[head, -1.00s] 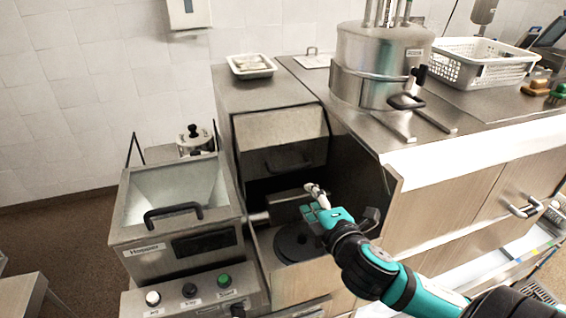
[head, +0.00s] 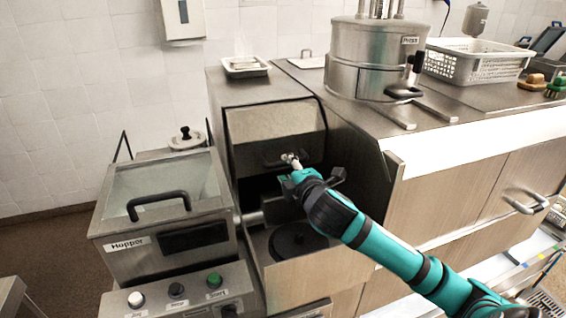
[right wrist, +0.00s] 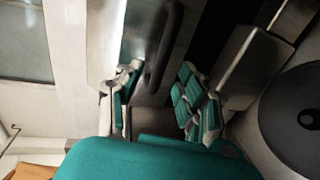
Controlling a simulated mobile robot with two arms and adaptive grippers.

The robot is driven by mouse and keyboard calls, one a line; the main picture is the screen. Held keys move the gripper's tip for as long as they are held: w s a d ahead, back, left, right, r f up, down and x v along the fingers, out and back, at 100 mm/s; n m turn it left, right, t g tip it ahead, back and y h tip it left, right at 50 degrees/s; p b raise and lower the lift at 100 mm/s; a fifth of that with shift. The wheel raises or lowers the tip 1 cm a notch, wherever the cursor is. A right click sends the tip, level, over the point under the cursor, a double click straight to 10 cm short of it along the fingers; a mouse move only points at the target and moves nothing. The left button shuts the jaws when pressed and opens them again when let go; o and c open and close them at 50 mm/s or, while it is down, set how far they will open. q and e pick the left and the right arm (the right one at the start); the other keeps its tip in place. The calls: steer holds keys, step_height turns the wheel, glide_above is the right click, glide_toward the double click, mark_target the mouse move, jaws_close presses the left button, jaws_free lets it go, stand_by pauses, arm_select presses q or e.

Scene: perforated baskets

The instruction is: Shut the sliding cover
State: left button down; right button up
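The sliding cover (head: 275,124) is a metal panel in the front of the middle machine, with a dark bar handle on its lower part. It is raised, and the dark opening below it shows a round dark disc (head: 298,241). My right gripper (head: 290,161) is at the handle, covering part of it in the head view. In the right wrist view, my right gripper (right wrist: 160,92) has its fingers apart, with the dark handle (right wrist: 166,45) just ahead, roughly in line with the gap. I cannot tell whether they touch it. My left gripper is not in view.
A hopper (head: 165,207) with a black handle and a button panel (head: 180,297) stands at the left. A steel pot-like machine (head: 375,65) and a white perforated basket (head: 478,62) stand on the counter. A metal tube crosses the opening beside my right gripper.

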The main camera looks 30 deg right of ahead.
mark_target(284, 165)
steer(key=shift+p+x, duration=0.35)
steer(key=shift+x, duration=1.95)
steer(key=shift+f, duration=0.1)
steer(key=shift+c, duration=0.2)
jaws_close()
